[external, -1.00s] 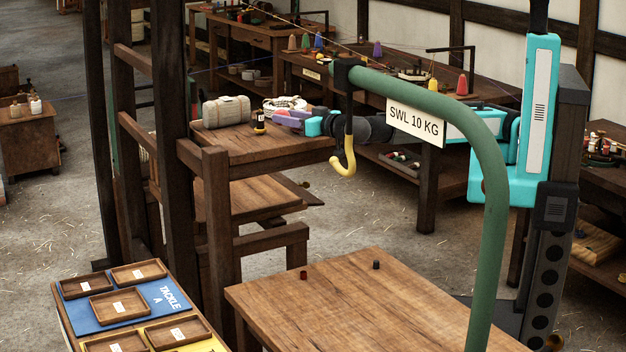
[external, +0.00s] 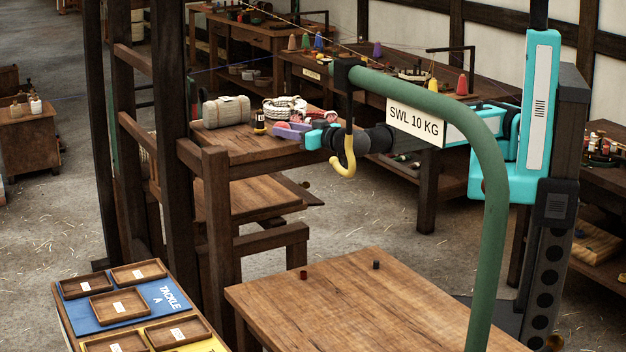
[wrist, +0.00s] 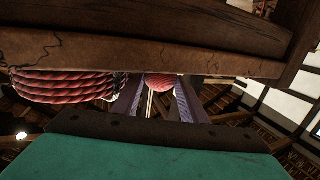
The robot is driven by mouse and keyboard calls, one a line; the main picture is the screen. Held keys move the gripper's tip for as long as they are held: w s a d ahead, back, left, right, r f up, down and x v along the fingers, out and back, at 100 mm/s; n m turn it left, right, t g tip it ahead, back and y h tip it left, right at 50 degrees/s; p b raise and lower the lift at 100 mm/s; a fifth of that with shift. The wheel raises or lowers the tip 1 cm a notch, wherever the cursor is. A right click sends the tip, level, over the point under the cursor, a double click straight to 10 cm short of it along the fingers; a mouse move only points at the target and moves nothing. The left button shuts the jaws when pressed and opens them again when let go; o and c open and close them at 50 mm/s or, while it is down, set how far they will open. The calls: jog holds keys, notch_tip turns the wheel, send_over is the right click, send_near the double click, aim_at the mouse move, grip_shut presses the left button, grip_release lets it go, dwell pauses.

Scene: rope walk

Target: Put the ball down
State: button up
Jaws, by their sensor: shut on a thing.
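My gripper (external: 282,131) has purple fingers and a turquoise body, and it hangs at the right end of the raised wooden table (external: 235,146). In the wrist view, my gripper (wrist: 158,95) is shut on a small pinkish-red ball (wrist: 161,82), held between the two fingers. The ball shows close to a dark wooden edge (wrist: 130,57); I cannot tell whether it touches the wood. In the external view the ball cannot be made out.
A red rope coil (wrist: 62,85) lies beside the fingers in the wrist view. A white rope coil (external: 285,106), a small dark bottle (external: 259,122) and a grey-beige roll (external: 226,110) stand on the raised table. A yellow hook (external: 346,160) hangs in front of my arm.

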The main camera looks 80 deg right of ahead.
jog(key=shift+f, duration=0.15)
jog(key=o, duration=0.8)
jog(key=shift+c, duration=0.2)
jog(key=shift+r, duration=0.3)
jog(key=b+v, duration=0.4)
jog(key=v, duration=0.8)
jog(key=shift+o, duration=0.3)
jog(key=shift+f, duration=0.15)
